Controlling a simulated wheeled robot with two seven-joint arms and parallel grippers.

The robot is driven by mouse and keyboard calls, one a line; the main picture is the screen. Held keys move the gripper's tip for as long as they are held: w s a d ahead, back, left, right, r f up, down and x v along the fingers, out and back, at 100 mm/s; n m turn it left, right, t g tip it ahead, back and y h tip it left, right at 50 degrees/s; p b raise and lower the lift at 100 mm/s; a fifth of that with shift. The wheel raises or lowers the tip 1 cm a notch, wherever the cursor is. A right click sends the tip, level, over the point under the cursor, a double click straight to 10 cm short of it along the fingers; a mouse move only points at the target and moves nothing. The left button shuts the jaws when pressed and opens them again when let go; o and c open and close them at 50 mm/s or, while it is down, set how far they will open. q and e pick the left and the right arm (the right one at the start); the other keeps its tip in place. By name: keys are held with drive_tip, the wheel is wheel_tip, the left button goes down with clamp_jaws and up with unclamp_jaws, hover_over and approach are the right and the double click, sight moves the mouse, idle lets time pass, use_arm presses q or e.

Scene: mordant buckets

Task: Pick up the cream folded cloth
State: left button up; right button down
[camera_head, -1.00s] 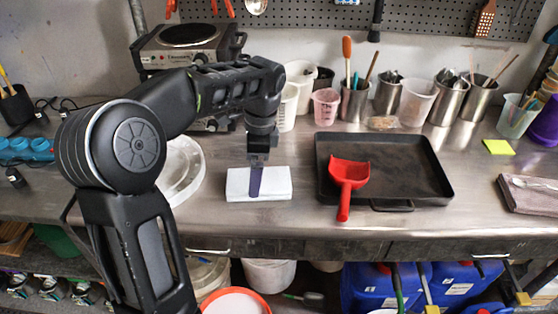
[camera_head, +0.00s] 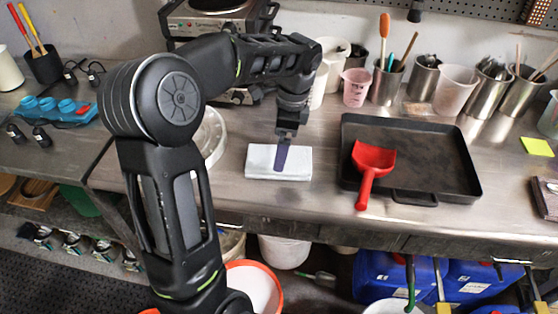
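The folded cloth (camera_head: 258,161) looks like a flat white to off-white block and lies on the metal bench, left of the black tray. My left gripper (camera_head: 280,166) is directly over its middle and points down. A dark purplish finger overlaps the cloth's top and near side in the picture. The fingers appear edge-on, so their opening and any contact with the cloth cannot be told. The cloth looks flat on the bench. My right gripper is not in view.
A black tray (camera_head: 440,190) with a red scoop (camera_head: 374,162) stands right of the cloth. A round white lid (camera_head: 213,140) is partly hidden behind my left arm. Several cups and metal pots line the back. Bare bench (camera_head: 318,207) lies in front of the cloth.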

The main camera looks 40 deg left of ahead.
use_arm(q)
drive_tip(key=shift+a+f+p, duration=0.15)
drive_tip(key=shift+f+p, duration=0.1)
drive_tip(key=shift+f, duration=1.05)
drive_tip(key=shift+a+f+p, duration=0.15)
drive_tip(key=shift+f+p, duration=0.05)
drive_tip(key=shift+f, duration=1.1)
drive_tip(key=shift+c, duration=0.2)
drive_tip(key=c, duration=1.1)
